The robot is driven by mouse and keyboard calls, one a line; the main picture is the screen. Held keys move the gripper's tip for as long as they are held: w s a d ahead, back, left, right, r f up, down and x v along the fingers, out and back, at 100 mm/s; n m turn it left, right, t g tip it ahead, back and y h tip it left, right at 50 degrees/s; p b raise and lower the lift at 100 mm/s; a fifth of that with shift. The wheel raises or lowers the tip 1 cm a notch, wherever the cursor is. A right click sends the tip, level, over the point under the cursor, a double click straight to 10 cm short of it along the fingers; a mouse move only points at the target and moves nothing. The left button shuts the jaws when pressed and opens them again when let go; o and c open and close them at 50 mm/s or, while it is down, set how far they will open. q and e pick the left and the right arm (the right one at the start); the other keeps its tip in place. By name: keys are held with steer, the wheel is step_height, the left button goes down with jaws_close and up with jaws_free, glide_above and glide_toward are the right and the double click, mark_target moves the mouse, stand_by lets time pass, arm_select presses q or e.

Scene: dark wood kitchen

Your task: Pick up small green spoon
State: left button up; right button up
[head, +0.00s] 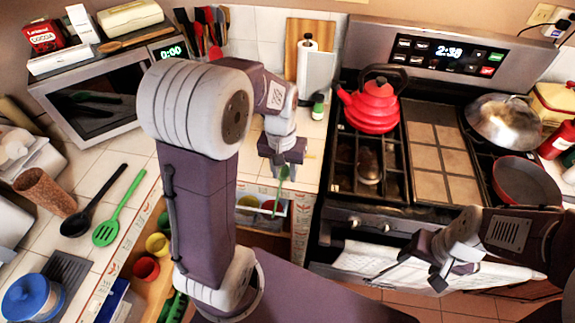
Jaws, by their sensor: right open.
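The small green spoon (280,186) hangs down from my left gripper (283,163), above the front edge of the counter beside the stove. My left gripper appears shut on the upper part of the spoon; the fingertips are small and partly hidden. My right gripper (440,280) is open and empty in front of the oven, near the white towel (372,262).
An open drawer with a white organizer (243,218) and colored items lies below the spoon. A larger green slotted spatula (106,232) and black ladle (76,226) lie on the left counter. A red kettle (375,104) stands on the stove.

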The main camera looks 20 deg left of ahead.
mark_target(279, 192)
arm_select(q)
steer(key=shift+n, duration=0.4)
steer(key=f, duration=0.1)
steer(key=w+a+f, duration=0.1)
steer(key=f, duration=0.1)
steer(key=a+f, duration=0.1)
steer(key=f, duration=0.1)
steer(key=shift+w+a, duration=0.15)
steer(key=shift+a, duration=0.1)
steer(key=shift+f, duration=0.25)
steer(key=shift+s+a+f, duration=0.1)
steer(key=shift+s+f, duration=0.15)
steer(key=shift+f, duration=0.1)
step_height(279, 192, down, 5)
steer(key=shift+w+r+b, duration=0.15)
steer(key=shift+b, duration=0.15)
jaws_close()
